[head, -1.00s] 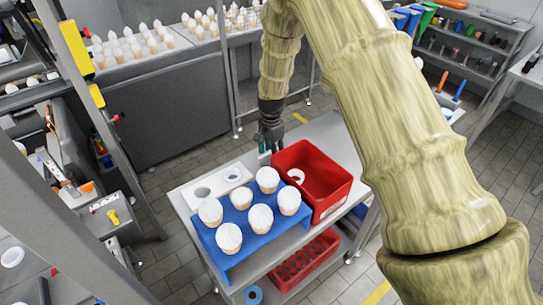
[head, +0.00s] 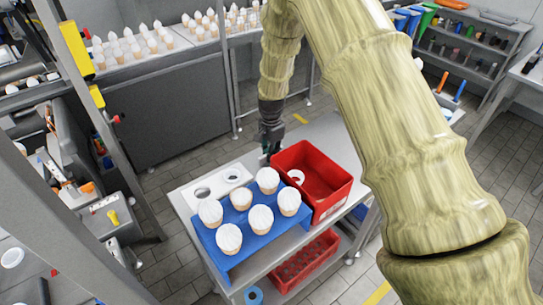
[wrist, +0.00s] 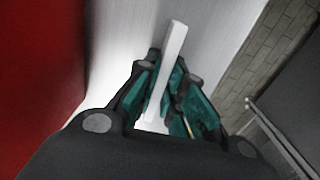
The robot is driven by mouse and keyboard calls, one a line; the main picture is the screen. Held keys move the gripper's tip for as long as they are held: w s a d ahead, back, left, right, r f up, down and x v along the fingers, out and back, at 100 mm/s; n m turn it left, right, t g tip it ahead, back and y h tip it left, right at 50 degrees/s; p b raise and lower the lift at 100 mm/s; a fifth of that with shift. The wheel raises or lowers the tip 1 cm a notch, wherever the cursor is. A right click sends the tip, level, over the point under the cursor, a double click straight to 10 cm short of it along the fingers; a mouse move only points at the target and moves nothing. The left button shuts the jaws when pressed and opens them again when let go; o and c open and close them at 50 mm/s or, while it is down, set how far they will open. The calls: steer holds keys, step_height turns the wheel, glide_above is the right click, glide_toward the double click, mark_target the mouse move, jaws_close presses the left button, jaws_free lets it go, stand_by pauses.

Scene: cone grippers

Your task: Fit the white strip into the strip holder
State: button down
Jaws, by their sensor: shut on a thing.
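My gripper (head: 267,150) is at the back of the grey table, just left of the red bin. In the wrist view my gripper (wrist: 168,95) has its green-padded fingers shut on the white strip (wrist: 174,48). The strip's far end sticks out past the fingertips, over a pale metal surface. The strip is too small to make out in the head view. A white plate with round openings (head: 204,191) lies on the table behind the blue stand. I cannot tell whether it is the strip holder.
A red bin (head: 338,192) with a white ring inside stands right of my gripper. A blue stand (head: 227,261) holds several white-topped cones in front. Another red crate (head: 304,262) sits on the lower shelf. Bare tabletop (head: 325,129) shows behind the bin.

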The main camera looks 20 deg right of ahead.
steer(key=shift+r, duration=0.1)
steer(key=shift+r+p, duration=1.7)
steer(key=shift+r, duration=1)
